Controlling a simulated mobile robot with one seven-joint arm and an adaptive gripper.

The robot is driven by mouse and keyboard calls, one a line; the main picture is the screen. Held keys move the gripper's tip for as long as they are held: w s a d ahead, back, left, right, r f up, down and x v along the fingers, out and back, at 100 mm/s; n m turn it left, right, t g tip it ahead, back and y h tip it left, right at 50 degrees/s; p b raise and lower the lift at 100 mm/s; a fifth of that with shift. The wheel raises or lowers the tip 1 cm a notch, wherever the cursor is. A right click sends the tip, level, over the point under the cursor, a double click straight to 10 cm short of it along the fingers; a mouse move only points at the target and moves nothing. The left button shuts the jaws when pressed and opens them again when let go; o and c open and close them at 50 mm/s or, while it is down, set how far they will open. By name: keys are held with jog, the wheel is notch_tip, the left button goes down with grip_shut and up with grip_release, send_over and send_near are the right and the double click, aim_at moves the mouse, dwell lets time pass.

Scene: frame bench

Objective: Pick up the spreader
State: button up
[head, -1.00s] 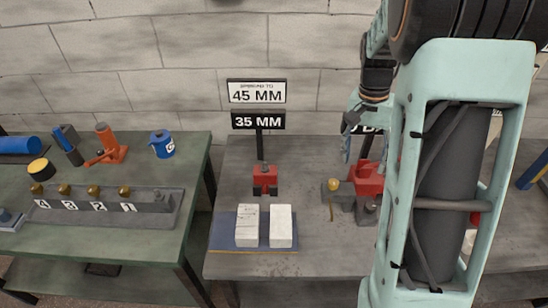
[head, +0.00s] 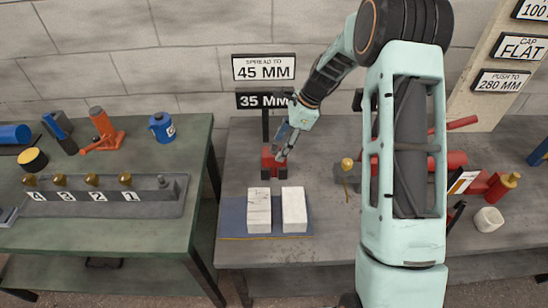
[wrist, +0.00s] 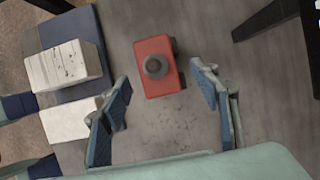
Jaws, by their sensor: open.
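The spreader appears to be the small red block (head: 268,160) with dark feet, standing on the grey bench in front of the sign post in the head view. In the wrist view the red block (wrist: 156,68) shows from above, with a dark round knob on top. My gripper (head: 280,152) is at its right side in the head view, partly in front of it. In the wrist view my gripper (wrist: 160,88) is open, its two blue-padded fingers apart. The block lies between and just beyond the fingertips, and I see no contact.
Two white blocks (head: 293,210) stand on a blue mat (head: 233,215) in front of the red block. Signs reading 45 MM (head: 264,67) and 35 MM (head: 262,100) stand behind it. A brass-knobbed device (head: 347,165) is to the right. A green bench (head: 150,230) is at the left.

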jog(key=x, duration=0.5)
jog(key=shift+s+a+f, duration=0.15)
jog(key=shift+f, duration=0.15)
jog(key=shift+c, duration=0.7)
grip_shut()
jog(key=shift+r, duration=0.15)
